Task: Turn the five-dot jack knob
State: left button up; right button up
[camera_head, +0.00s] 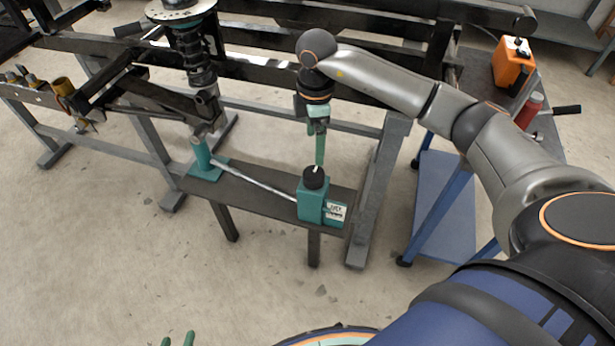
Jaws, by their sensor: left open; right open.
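A teal jack box (312,203) with a black knob (314,178) on top sits on the right part of a dark bench beam. A small white mark shows on the knob; no five dots can be made out. My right gripper (319,160) points straight down just above the knob, its green fingers seen nearly edge-on. It is open; whether the tips touch the knob cannot be told.
A white label (336,211) is on the box's side. A metal rod (254,179) runs from the box to a teal cylinder (201,152). A spring strut (195,55) and black arm stand behind on the frame. A blue cart (444,205) stands right. Floor in front is clear.

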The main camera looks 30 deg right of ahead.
aim_at(314, 173)
notch_tip(314, 173, down, 11)
jog(key=shift+r+b, duration=0.1)
jog(key=shift+b, duration=0.85)
jog(key=shift+f, duration=0.6)
jog(key=shift+c, duration=0.3)
jog(key=c, duration=1.3)
jog(key=shift+n, duration=0.3)
